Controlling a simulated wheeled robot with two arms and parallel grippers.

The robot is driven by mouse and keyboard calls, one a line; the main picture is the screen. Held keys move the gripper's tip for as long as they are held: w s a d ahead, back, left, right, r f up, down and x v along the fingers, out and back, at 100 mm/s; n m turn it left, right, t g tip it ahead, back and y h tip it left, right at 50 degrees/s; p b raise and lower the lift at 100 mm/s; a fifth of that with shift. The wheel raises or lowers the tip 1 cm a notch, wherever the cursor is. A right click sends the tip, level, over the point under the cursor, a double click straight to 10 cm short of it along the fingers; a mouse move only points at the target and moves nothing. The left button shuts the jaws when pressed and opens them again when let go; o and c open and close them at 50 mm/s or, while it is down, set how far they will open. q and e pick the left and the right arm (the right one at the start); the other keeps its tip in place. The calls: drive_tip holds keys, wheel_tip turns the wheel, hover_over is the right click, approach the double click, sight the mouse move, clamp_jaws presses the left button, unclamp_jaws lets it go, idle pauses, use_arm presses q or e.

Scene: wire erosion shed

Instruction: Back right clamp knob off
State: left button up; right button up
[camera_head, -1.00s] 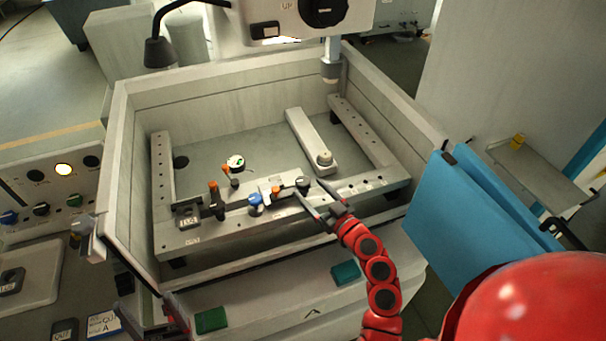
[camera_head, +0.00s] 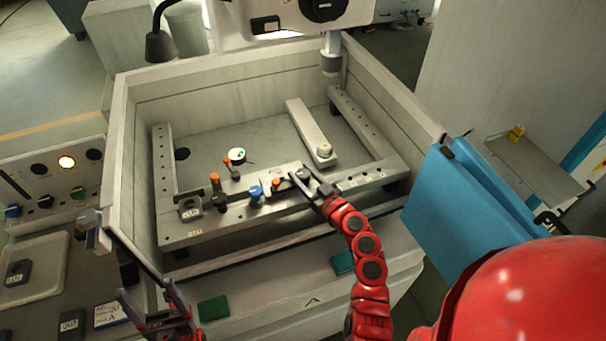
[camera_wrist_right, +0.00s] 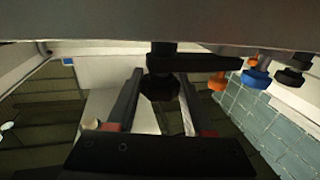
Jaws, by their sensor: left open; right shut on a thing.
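The black clamp knob (camera_head: 303,173) stands at the right end of the clamped work on the front rail of the frame in the tank. My right gripper (camera_head: 308,181) reaches it from the front right and is shut on it. In the right wrist view the dark knob (camera_wrist_right: 160,87) sits between the two fingers, below a dark clamp arm (camera_wrist_right: 195,63). My fingers hide part of the knob in the head view. My left gripper (camera_head: 147,294) is open and empty at the lower left, in front of the tank.
Orange knobs (camera_head: 215,178) and a blue knob (camera_head: 255,191) stand close to the left on the same rail. The tank walls (camera_head: 120,170) surround the frame. Blue panels (camera_head: 470,195) stand at the right.

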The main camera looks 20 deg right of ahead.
clamp_jaws()
drive_tip(key=n+y+b, duration=0.1)
drive_tip(key=y+b, duration=0.1)
drive_tip(key=b, duration=0.3)
drive_tip(key=shift+d+b, duration=0.1)
drive_tip(key=shift+b, duration=0.25)
drive_tip(key=shift+n+g+b, duration=0.3)
drive_tip(key=shift+g+b, duration=0.05)
drive_tip(key=shift+g, duration=0.05)
drive_tip(key=shift+r, duration=0.1)
drive_tip(key=o, duration=0.9)
unclamp_jaws()
drive_tip(key=shift+o, duration=0.2)
